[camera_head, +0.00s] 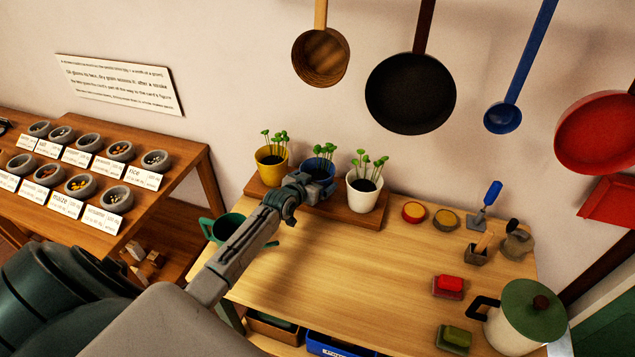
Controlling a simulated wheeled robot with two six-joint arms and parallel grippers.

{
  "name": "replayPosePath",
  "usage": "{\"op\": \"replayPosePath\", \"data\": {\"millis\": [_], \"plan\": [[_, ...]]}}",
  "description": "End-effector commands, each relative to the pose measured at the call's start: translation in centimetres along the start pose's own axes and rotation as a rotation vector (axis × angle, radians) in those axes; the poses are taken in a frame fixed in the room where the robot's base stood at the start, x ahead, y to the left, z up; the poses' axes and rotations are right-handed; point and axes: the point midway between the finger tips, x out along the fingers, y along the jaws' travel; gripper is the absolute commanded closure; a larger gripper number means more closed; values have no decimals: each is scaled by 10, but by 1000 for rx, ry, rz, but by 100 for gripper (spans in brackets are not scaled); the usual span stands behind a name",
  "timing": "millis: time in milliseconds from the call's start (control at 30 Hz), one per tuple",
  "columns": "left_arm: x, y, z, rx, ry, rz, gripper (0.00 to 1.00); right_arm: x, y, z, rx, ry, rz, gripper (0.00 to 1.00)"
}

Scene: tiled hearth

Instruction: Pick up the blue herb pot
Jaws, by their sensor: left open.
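The blue herb pot (318,166) with green sprouts stands on a dark wooden board (339,212) at the back of the wooden table, between a yellow herb pot (271,166) and a white herb pot (365,189). My left gripper (311,184) reaches in from the lower left and is at the front of the blue pot. It hides the pot's lower part. I cannot tell whether the fingers touch the pot. My right gripper is out of view.
A green watering can (226,228) is partly behind my left arm. Red and yellow tins (429,215), a blue-handled trowel (483,205) and a lidded pot (524,318) are on the right. Pans hang above. The table's middle (350,280) is clear.

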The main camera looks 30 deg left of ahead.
Motion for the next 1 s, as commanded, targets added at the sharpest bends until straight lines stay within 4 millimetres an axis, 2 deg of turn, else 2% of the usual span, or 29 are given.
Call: {"op": "replayPosePath", "data": {"millis": [200,467,767,1000], "plan": [[0,0,0,1,0,0,0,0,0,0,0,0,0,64],[0,0,0,1,1,0,50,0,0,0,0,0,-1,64],[-1,0,-7,3,6,0,50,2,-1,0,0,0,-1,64],[-14,0,-44,6,10,1,50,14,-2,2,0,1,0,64]]}}
